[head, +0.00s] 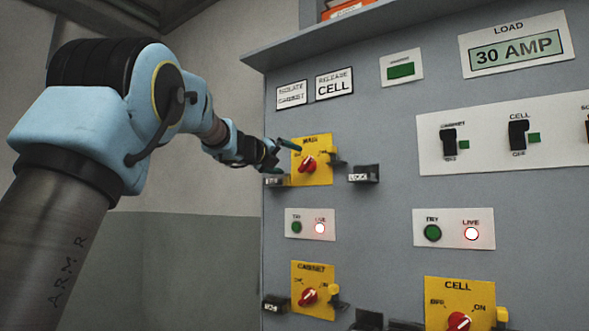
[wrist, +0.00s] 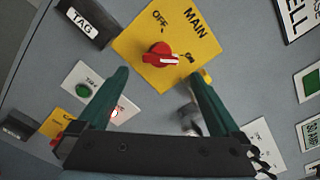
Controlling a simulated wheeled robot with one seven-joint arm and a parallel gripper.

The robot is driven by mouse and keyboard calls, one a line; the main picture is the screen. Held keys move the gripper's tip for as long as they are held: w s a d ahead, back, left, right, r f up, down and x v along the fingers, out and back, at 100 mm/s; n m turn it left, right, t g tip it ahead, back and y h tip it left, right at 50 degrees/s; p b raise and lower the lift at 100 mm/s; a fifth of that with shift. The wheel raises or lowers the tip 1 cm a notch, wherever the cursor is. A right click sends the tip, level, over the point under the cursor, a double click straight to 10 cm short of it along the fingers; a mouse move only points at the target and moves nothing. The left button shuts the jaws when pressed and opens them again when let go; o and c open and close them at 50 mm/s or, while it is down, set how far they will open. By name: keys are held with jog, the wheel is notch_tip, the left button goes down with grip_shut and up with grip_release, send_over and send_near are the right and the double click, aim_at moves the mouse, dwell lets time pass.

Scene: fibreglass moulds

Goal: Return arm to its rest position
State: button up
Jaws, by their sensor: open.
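My arm (head: 130,110) reaches from the left of the head view towards a grey cabinet (head: 380,220). My gripper (head: 276,156) is in front of the yellow MAIN switch plate (head: 325,176), near its left side. In the wrist view my gripper (wrist: 160,90) has its two green fingers spread apart with nothing held between them. The red MAIN knob (wrist: 158,56) is beyond the fingertips, and its white mark points towards ON. Whether a finger touches the plate cannot be told.
A TAG block (wrist: 84,22) and a LOCK block (head: 363,174) jut out near the MAIN plate. Below are lit LIVE lamps (head: 320,228), the CABINET switch (head: 312,290) and the CELL switch (head: 460,303). A ledge (head: 400,20) overhangs the panel. Wall space left of the cabinet is clear.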

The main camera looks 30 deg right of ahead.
jog(key=shift+s+a, duration=0.3)
jog(key=shift+a, duration=0.2)
jog(key=w+a+f+n+t+y+p, duration=0.1)
jog(key=w+a+f+n+t+y, duration=0.45)
jog(key=a+f+n, duration=0.7)
jog(key=a+f+n+g+y+p, duration=0.1)
jog(key=a+f+n+g+y, duration=0.35)
jog(key=a+f+n, duration=0.85)
jog(key=s+a+f+n+g+y, duration=0.2)
jog(key=s+a+f+n+y, duration=0.25)
jog(key=s+a+f, duration=0.6)
jog(key=s+a+f+n+g, duration=0.3)
jog(key=s+f+n, duration=0.1)
jog(key=s, duration=0.5)
jog(key=s+a+f+n+g+y+p, duration=0.1)
jog(key=s+a+f+n+g, duration=0.2)
jog(key=s+f, duration=0.3)
jog(key=s+a+n, duration=0.1)
jog(key=s, duration=0.2)
jog(key=shift+s+a+f+p, duration=0.15)
jog(key=shift+s+f+p, duration=0.15)
jog(key=shift+s+f, duration=0.1)
